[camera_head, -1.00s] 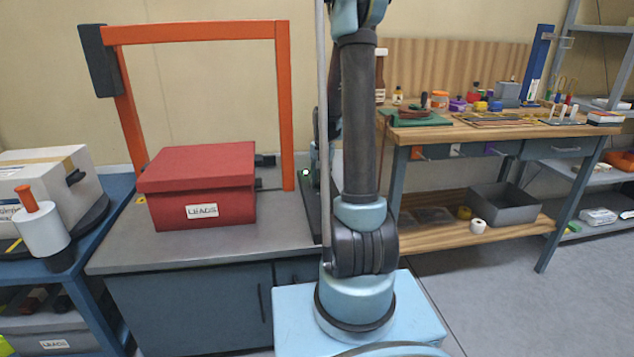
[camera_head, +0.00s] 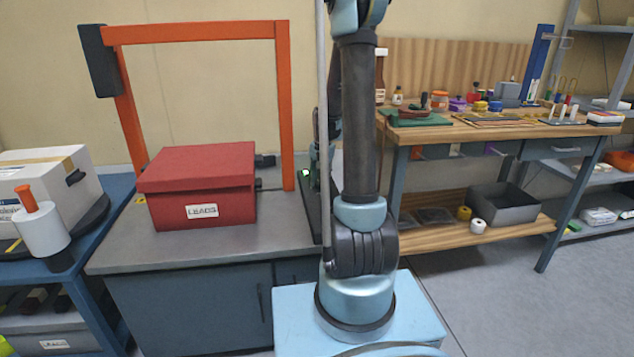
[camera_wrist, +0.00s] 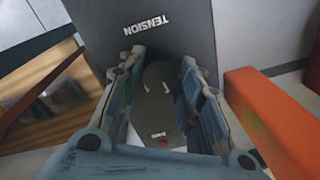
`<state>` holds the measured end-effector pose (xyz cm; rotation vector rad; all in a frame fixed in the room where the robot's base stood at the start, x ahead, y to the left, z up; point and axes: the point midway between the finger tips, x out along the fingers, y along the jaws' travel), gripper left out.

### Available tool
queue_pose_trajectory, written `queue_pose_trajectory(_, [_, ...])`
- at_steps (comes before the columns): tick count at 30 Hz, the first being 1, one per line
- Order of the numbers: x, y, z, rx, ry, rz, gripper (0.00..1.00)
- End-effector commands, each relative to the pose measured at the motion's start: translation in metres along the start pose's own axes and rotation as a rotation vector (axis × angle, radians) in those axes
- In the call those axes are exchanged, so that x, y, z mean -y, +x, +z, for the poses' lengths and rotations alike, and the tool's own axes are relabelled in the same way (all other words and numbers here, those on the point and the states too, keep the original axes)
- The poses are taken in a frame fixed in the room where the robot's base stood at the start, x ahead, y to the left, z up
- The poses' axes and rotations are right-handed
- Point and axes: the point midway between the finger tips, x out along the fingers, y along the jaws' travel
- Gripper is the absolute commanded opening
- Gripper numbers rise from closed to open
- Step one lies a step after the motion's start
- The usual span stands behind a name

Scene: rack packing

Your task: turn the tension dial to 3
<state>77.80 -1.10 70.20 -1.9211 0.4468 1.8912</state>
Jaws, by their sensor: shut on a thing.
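In the wrist view, a dark grey panel (camera_wrist: 160,16) bears the word TENSION, which appears upside down. My gripper (camera_wrist: 161,62) is at this panel, its two fingers on either side of a dark rounded dial (camera_wrist: 157,76), shut on it. Small white marks and a red spot show between the fingers. I cannot read a number or tell where the dial points. In the head view, the dial and my gripper are not clearly visible; my arm covers much of that area.
An orange frame (camera_head: 283,110) stands over the grey bench (camera_head: 115,258), and an orange bar (camera_wrist: 268,118) is close right of my gripper in the wrist view. A red LEADS box (camera_head: 200,180) sits on the bench. A wooden workbench (camera_head: 470,131) stands at right.

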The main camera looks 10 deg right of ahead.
Motion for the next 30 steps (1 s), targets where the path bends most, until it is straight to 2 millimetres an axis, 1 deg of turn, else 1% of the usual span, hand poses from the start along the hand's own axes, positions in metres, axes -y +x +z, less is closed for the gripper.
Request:
queue_pose_trajectory(28, [0.0017,-0.0003,-0.0013,-0.003,0.009,-0.003,0.09])
queue_pose_trajectory(29, [0.0017,-0.0003,-0.0013,-0.003,0.009,-0.003,0.35])
queue_pose_trajectory(30, [0.0016,-0.0003,-0.0013,-0.003,0.009,-0.002,0.44])
